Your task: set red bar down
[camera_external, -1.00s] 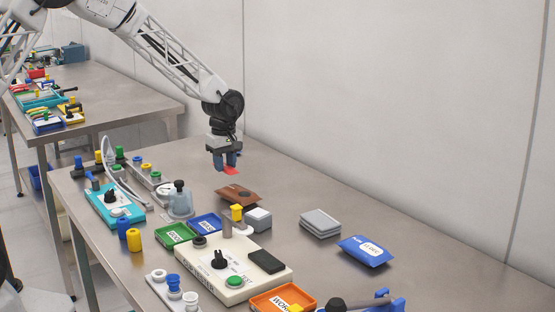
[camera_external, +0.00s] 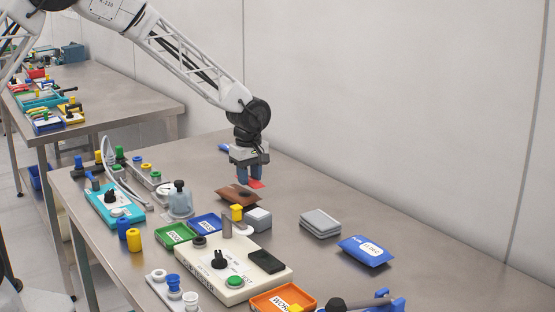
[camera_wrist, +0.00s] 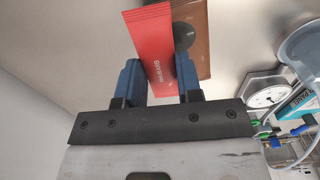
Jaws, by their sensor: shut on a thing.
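The red bar (camera_wrist: 152,45) is a flat red packet with white lettering, held between the two blue fingers of my gripper (camera_wrist: 160,82) in the wrist view. In the external view my gripper (camera_external: 249,176) points down over the back part of the table, shut on the red bar (camera_external: 257,184). Only a small part of the bar shows there. It appears to be above the table, close to a brown packet (camera_external: 232,196). The brown packet also shows behind the bar in the wrist view (camera_wrist: 200,40), with a dark round spot on it.
A grey-white block (camera_external: 257,219), a grey stack (camera_external: 320,223) and a blue pouch (camera_external: 366,250) lie on the steel table. Green (camera_external: 174,236), blue (camera_external: 205,223) and orange (camera_external: 283,300) trays stand nearer. The table along the back wall, right of my gripper, is clear.

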